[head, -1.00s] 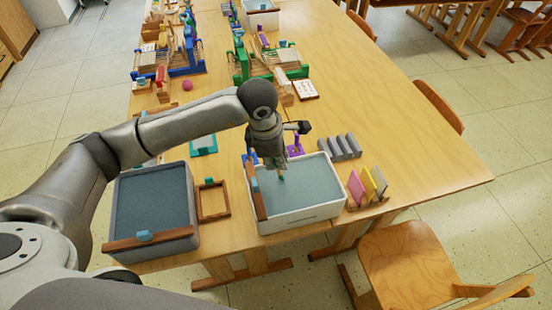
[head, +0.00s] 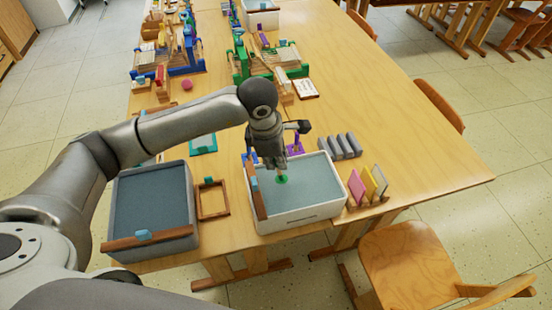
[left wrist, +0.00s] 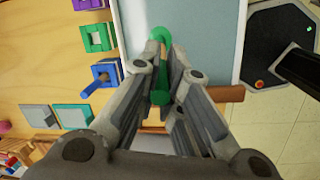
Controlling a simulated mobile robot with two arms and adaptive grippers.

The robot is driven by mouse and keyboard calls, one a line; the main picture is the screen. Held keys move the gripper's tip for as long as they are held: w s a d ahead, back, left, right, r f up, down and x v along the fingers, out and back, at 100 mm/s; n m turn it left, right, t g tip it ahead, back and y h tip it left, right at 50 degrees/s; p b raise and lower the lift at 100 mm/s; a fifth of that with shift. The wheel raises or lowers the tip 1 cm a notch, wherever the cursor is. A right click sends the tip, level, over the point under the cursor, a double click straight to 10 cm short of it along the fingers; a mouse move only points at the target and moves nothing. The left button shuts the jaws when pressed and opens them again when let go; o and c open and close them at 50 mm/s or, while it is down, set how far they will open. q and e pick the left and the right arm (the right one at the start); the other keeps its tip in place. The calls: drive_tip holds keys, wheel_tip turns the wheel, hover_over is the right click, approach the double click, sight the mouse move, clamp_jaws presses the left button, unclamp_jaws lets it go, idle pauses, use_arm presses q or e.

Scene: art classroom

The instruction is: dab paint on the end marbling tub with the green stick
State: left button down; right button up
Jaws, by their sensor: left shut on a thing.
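My left gripper (head: 274,163) is shut on the green stick and points down over the white marbling tub (head: 305,215), near its left side. In the left wrist view the green stick (left wrist: 160,65) runs out between the fingers over the pale blue-grey surface. A round green spot of paint (head: 281,180) shows on the tub's surface at the stick's lower end. The upper part of the stick is hidden by the fingers. Whether the tip touches the surface I cannot tell. My right gripper is not in view.
A grey tub (head: 118,225) with a wooden bar stands to the left. A wooden frame (head: 228,212) lies between the tubs. A rack of coloured cards (head: 370,203) and grey blocks (head: 343,147) are right of the white tub. The table's right part is clear.

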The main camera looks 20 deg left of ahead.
use_arm(q)
drive_tip(key=shift+w+d+r+p+v, duration=0.25)
drive_tip(key=shift+p+v, duration=0.45)
drive_tip(key=shift+v, duration=0.9)
drive_tip(key=shift+w+d+f+p+v, duration=0.1)
drive_tip(key=shift+w+p+v, duration=0.45)
drive_tip(key=shift+v, duration=1.05)
drive_tip(key=shift+w+d+r+p+v, duration=0.1)
drive_tip(key=shift+p+v, duration=0.75)
drive_tip(key=shift+v, duration=0.75)
drive_tip(key=shift+f, duration=0.1)
